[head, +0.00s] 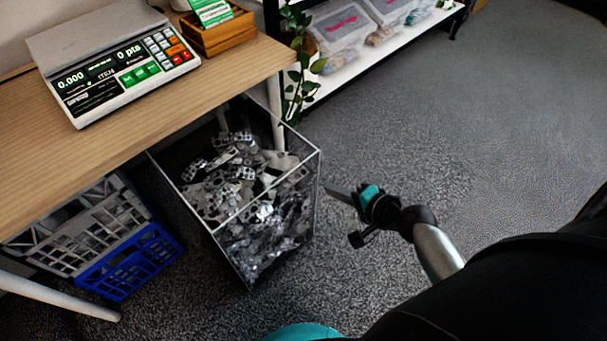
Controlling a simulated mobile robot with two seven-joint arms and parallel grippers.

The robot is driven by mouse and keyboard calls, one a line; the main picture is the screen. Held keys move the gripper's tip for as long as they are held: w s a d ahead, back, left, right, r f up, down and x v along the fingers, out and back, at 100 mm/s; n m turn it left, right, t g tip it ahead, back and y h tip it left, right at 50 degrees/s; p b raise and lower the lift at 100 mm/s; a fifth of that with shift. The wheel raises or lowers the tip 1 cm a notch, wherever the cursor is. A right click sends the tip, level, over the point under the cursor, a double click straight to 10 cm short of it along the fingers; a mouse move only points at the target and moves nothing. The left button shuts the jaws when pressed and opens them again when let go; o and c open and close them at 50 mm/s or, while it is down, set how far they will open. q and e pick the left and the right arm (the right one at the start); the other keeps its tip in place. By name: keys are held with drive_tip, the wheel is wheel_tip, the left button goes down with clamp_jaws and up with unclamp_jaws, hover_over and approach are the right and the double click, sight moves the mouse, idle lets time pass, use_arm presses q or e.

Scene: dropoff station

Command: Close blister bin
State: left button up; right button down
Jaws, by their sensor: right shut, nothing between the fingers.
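The blister bin (221,226) is a clear-sided box with a thin pale frame, standing on the floor partly under the wooden table. It is filled with silver blister packs (235,180), which show through its open top and its near side. Its far left part is hidden under the table edge. My right gripper (335,191) is just right of the bin's right corner, shut and empty, with its fingers pointing left toward the frame. I cannot tell whether the fingertips touch the bin. My left gripper is not in view.
The wooden table (190,105) carries a scale (112,62) and a wooden box (216,32). Under it stand a grey crate (85,228) and a blue crate (131,262). A white shelf (375,50) with clear tubs and a plant (297,82) is behind. The carpet at right is clear.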

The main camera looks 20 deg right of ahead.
drive_tip(key=b, duration=0.2)
approach(296, 172)
wheel_tip(296, 172, down, 3)
drive_tip(key=w, duration=0.2)
drive_tip(key=w+a, duration=0.1)
drive_tip(key=w, duration=0.1)
drive_tip(key=shift+a+b, duration=0.3)
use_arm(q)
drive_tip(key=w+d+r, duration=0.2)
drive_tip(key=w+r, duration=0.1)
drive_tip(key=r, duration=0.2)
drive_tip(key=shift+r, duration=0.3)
use_arm(e)
drive_tip(key=shift+w+a, duration=0.15)
drive_tip(key=shift+w, duration=0.4)
